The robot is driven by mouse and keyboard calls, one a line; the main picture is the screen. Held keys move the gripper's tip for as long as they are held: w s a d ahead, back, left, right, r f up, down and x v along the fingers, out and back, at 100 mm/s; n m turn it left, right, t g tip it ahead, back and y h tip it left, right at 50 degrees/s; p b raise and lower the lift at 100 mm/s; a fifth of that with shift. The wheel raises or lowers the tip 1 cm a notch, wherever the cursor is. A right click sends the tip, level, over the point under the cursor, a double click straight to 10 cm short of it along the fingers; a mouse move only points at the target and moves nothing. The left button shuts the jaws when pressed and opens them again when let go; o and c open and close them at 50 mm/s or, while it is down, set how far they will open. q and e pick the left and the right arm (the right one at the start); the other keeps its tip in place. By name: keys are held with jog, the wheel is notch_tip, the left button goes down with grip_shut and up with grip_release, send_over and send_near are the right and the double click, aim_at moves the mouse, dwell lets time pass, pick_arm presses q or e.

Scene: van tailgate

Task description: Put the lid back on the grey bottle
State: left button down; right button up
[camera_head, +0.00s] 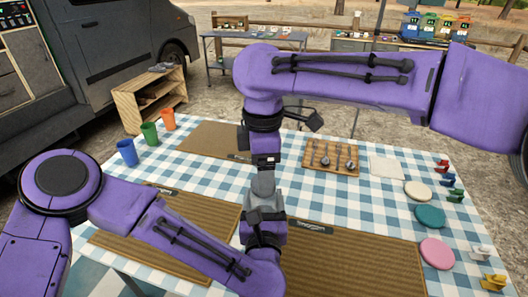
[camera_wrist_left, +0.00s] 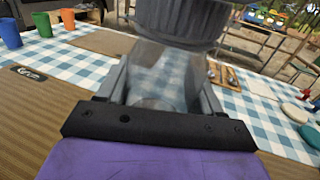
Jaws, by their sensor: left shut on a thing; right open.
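My left gripper (camera_head: 265,210) is shut on the clear grey-tinted bottle (camera_wrist_left: 165,75) and holds it upright over the table. The grey lid (camera_head: 263,186) shows at the top of the bottle. In the left wrist view the dark ribbed lid (camera_wrist_left: 182,18) appears to sit on the bottle's neck, its top cut off by the picture edge. I cannot tell whether it is fully seated. My right gripper (camera_head: 265,168) points down just above the lid and is open. Its fingers are mostly hidden, and I cannot tell whether they touch the lid.
The checked table (camera_head: 350,205) carries brown mats (camera_head: 350,265), blue, green and orange cups (camera_head: 149,133) at the left, a wooden tray with spoons (camera_head: 331,157), and coloured plates (camera_head: 430,217) at the right. A wooden shelf (camera_head: 150,98) stands behind. My two arms meet above the table's middle.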

jog(key=shift+f, duration=0.85)
jog(key=c, duration=1.1)
jog(key=o, duration=1.2)
jog(key=shift+o, duration=0.2)
notch_tip(320, 180, up, 12)
